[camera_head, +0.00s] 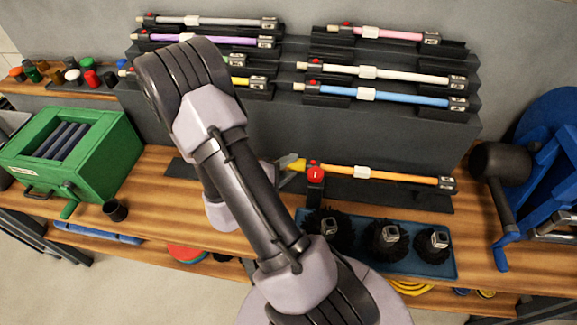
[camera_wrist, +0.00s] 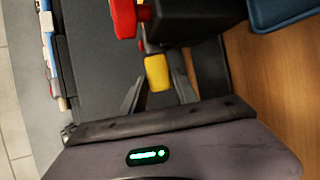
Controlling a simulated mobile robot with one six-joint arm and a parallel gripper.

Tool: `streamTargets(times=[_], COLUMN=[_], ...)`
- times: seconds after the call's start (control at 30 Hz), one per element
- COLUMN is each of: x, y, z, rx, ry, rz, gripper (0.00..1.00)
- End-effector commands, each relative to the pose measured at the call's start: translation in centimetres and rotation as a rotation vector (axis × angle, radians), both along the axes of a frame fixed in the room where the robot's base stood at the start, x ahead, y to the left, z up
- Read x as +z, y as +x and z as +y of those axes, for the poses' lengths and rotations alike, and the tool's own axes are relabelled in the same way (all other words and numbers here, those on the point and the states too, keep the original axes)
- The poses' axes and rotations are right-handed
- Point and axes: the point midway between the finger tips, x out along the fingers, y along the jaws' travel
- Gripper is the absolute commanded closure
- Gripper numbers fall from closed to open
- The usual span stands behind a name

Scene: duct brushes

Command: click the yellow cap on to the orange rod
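The orange rod (camera_head: 385,175) lies in a dark holder on the bench, with a white collar around it and a grey block at its right end. A red knob (camera_head: 315,174) stands by its left end; the knob also shows in the wrist view (camera_wrist: 123,18). My gripper (camera_head: 290,164) is just left of that end. In the wrist view, the yellow cap (camera_wrist: 157,72) sits between my fingertips (camera_wrist: 158,80), which appear closed on it. The cap looks close to the rod's end. I cannot tell whether they touch; the rod's tip is mostly hidden.
A blue tray (camera_head: 376,270) with black brushes lies in front of the rod. More rods stand on the stepped dark rack (camera_head: 400,122) behind. A green box (camera_head: 118,150) and loose caps are at left.

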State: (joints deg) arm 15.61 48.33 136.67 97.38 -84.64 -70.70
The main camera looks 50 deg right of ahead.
Motion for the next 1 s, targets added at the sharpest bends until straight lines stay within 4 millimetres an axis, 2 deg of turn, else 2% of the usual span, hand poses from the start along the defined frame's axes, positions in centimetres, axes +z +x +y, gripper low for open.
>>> streamTargets(times=[0.03, 0.07, 0.37, 0.47, 0.57, 0.8, 1.0], x=[0.0, 0.0, 0.1, 0.5, 1.6, 4.5, 5.9], y=[0.0, 0.0, 0.0, 0.1, 0.1, 0.2, 0.1], z=[0.0, 0.0, 0.1, 1.0, 3.3, 10.7, 15.1], rx=[0.000, 0.000, 0.000, 0.002, 0.005, 0.007, 0.003], ry=[0.000, 0.000, 0.000, 0.000, 0.001, 0.000, 0.000], rz=[0.000, 0.000, 0.000, -0.001, 0.000, -0.001, -0.001], gripper=[0.52, 0.46, 0.46, 0.46, 0.46, 0.46, 0.46])
